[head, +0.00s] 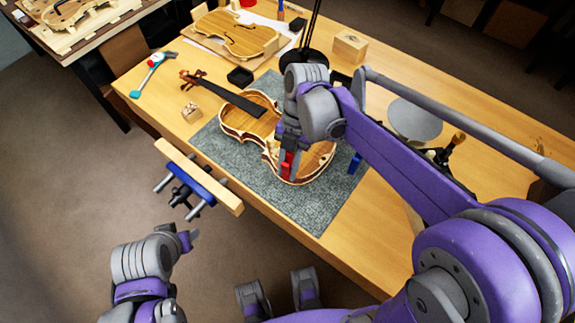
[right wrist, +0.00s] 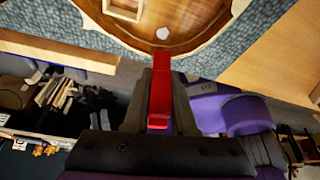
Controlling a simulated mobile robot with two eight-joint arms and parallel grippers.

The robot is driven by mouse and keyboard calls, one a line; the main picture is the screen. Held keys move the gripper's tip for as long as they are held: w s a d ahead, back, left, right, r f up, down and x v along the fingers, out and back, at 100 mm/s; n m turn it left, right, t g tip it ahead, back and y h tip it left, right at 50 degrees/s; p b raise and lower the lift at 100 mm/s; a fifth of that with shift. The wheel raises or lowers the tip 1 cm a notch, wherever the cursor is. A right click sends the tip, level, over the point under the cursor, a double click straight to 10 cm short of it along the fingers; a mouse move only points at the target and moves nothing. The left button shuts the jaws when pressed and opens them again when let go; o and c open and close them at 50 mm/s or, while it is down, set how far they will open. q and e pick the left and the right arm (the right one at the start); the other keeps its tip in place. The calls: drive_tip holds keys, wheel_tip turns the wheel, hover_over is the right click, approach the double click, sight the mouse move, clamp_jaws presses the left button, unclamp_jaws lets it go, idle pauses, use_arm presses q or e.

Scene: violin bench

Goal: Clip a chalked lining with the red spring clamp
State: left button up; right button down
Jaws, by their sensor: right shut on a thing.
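An open violin body (head: 247,118) lies on a grey mat (head: 308,212), its neck pointing to the back left. My right gripper (head: 287,170) is shut on the red spring clamp (head: 287,164) over the front part of the body. In the right wrist view the red clamp (right wrist: 160,92) stands between the fingers, its far end at the rim of the violin body (right wrist: 185,12). A white chalk mark (right wrist: 163,32) shows just beyond that end. I cannot tell whether the clamp grips the lining. My left gripper (head: 190,238) is at the lower left, away from the bench, its fingers unclear.
A blue clamp (head: 355,163) is at the body's right edge. A wooden vise (head: 200,178) juts from the bench's front left. A second violin body (head: 237,36), a wooden block (head: 349,46), a small black box (head: 240,77) and a hammer (head: 153,70) are toward the back.

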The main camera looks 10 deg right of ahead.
drive_tip(key=shift+f+b, duration=0.7)
drive_tip(key=shift+f, duration=0.4)
drive_tip(key=c, duration=0.6)
unclamp_jaws()
drive_tip(key=shift+c, duration=0.2)
drive_tip(key=shift+r, duration=0.1)
drive_tip(key=p+v, duration=0.1)
drive_tip(key=v, duration=0.9)
drive_tip(key=shift+d+r, duration=0.15)
drive_tip(key=shift+r, duration=0.2)
drive_tip(key=shift+w, duration=0.1)
